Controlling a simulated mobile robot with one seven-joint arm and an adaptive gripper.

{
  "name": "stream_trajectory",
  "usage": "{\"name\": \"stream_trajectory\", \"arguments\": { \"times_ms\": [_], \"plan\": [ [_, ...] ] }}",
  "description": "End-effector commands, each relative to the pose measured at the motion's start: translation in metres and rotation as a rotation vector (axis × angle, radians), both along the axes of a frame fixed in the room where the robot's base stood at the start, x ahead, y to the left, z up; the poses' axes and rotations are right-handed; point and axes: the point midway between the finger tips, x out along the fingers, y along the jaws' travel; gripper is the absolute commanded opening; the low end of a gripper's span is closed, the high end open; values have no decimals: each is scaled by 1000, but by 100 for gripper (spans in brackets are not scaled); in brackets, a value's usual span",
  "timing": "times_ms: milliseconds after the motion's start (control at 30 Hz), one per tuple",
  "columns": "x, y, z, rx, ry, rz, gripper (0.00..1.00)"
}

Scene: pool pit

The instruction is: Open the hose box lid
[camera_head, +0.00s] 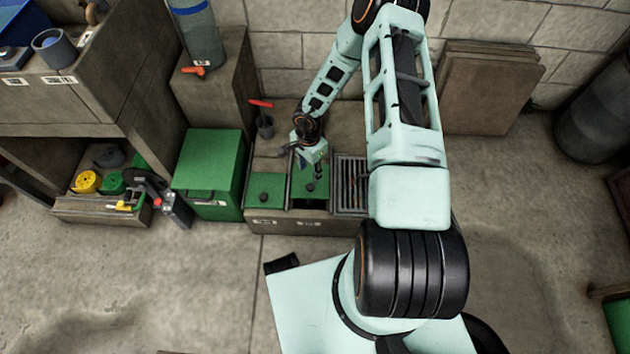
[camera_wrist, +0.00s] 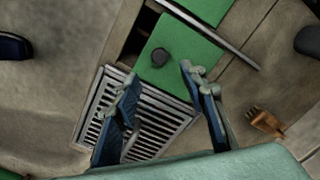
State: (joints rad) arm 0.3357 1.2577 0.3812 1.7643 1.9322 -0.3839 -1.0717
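I cannot tell for sure which one is the hose box lid. My gripper (camera_head: 310,172) is above the middle lid, partly hiding it. In the wrist view, a green lid (camera_wrist: 190,62) with a round dark knob (camera_wrist: 160,57) lies just beyond the fingertips. My gripper (camera_wrist: 158,80) has its two fingers spread, with nothing between them. A dark gap shows along one lid edge.
The slatted metal grate (camera_head: 351,172) is right of the middle lid; it also shows in the wrist view (camera_wrist: 152,128). A green box (camera_head: 208,165) stands left of the bench. A pot with a red-handled tool (camera_head: 265,125) stands behind. Brown boards (camera_head: 490,90) lean on the wall.

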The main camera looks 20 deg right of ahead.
Motion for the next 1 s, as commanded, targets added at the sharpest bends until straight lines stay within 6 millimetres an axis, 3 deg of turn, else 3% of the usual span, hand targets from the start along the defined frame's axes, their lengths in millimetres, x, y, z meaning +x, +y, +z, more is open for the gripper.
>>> {"name": "stream_trajectory", "arguments": {
  "times_ms": [200,433,600,900,1000],
  "plan": [
    [-1,0,-47,-3,2,2,39],
    [0,0,-84,-3,1,0,39],
    [0,-1,-96,-4,1,1,39],
    [0,-1,-97,-4,0,0,39],
    [0,-1,-97,-4,0,0,30]
  ]
}}
